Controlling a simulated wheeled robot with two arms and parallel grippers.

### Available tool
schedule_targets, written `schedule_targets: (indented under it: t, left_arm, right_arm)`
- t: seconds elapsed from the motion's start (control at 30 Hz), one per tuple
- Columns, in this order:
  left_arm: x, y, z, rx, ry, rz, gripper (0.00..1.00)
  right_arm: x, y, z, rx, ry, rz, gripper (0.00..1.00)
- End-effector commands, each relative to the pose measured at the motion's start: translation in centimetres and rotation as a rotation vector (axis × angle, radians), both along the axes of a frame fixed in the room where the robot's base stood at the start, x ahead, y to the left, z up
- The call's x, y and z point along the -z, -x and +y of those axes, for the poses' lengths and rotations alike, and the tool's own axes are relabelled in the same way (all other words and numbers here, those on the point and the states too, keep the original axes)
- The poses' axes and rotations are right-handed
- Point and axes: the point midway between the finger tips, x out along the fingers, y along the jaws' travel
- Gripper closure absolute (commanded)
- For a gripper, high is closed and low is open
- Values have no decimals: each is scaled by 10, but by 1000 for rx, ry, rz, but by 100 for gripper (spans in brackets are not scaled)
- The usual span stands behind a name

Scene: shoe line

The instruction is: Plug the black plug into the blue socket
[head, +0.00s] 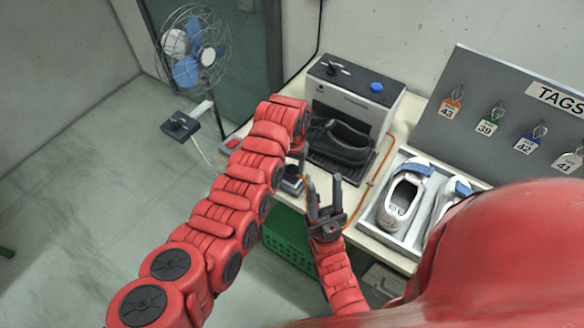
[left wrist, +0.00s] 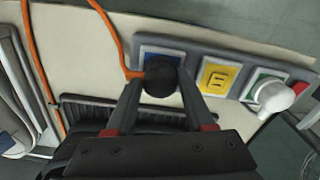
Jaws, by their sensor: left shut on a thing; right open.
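My left gripper (left wrist: 161,80) is shut on the black plug (left wrist: 160,80), which shows as a round black end between the fingers in the left wrist view. An orange cord (left wrist: 116,38) runs to it. The plug is in front of the blue socket (left wrist: 148,52) and covers most of it; I cannot tell whether it is inserted. The socket is at one end of a grey strip (left wrist: 225,54). In the head view my left arm hides most of the strip and the left gripper's tips. My right gripper (head: 325,192) is open and empty, near the table's front edge.
The strip also has a yellow socket (left wrist: 215,76), a green socket holding a white plug (left wrist: 274,96), and a red part (left wrist: 301,88). A grey machine (head: 350,105) with a black shoe (head: 340,143) stands behind. White shoes (head: 401,197) sit in a box at right. A green crate (head: 288,240) is below.

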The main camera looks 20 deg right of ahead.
Motion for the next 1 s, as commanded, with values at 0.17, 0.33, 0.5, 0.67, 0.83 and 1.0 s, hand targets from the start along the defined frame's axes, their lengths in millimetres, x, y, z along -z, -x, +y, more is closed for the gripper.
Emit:
schedule_targets:
  t: [0.17,0.33,0.5,0.67,0.83,1.0]
  left_arm:
    - [3,0,0,0,0,0,100]
    - [4,0,0,0,0,0,100]
    - [4,0,0,0,0,0,38]
    - [4,0,0,0,0,0,12]
    - [4,0,0,0,0,0,12]
    - [2,0,0,0,1,-2,12]
  right_arm:
    - [3,0,0,0,0,0,54]
    - [3,0,0,0,0,0,54]
    - [3,0,0,0,0,0,54]
    - [3,0,0,0,0,0,54]
    - [3,0,0,0,0,0,54]
    - [4,0,0,0,0,0,54]
